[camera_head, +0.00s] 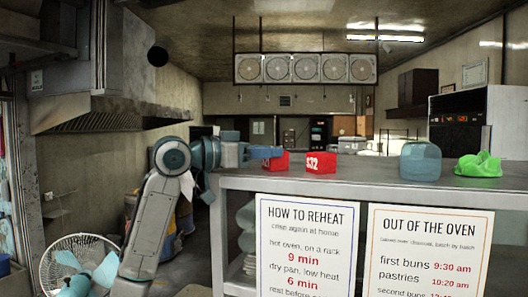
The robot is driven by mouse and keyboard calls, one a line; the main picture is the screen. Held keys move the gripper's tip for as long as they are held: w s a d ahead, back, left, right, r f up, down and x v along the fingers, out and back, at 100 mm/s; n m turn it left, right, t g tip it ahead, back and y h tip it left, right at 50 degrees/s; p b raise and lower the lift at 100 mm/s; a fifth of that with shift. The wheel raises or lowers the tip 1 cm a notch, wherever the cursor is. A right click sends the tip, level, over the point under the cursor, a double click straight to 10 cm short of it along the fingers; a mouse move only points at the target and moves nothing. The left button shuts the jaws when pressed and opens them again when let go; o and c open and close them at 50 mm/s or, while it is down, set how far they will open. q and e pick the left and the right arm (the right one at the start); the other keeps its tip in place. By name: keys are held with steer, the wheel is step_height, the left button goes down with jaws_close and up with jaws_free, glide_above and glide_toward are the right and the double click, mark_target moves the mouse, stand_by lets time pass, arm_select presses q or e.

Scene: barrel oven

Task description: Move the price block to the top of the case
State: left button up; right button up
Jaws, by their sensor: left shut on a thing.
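My left gripper (268,153) reaches in from the left over the near left corner of the grey case (232,183). It is shut on a red block (276,164), partly hidden by the blue fingers. I cannot tell whether this block touches the top. A second red block (320,163), with white digits on its face, stands just to the right on the case top. I cannot tell for certain which is the price block. My right gripper is not in view.
A blue-grey rounded lump (420,162) and a crumpled green thing (478,164) lie further right on the top. Two signs (306,240) hang on the front. A fan (78,265) stands at lower left.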

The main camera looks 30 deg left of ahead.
arm_select(q)
steer(key=o, duration=0.8)
steer(key=shift+c, duration=0.2)
steer(key=shift+o, duration=1.1)
steer(key=shift+a, duration=0.1)
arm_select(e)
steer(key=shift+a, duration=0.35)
arm_select(q)
steer(key=shift+s, duration=0.1)
steer(key=shift+s+a, duration=0.15)
steer(key=shift+s, duration=0.1)
steer(key=b+v, duration=0.6)
steer(key=v, duration=0.5)
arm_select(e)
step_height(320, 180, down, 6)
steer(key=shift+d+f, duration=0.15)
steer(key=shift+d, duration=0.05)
arm_select(q)
steer(key=shift+s+r, duration=0.1)
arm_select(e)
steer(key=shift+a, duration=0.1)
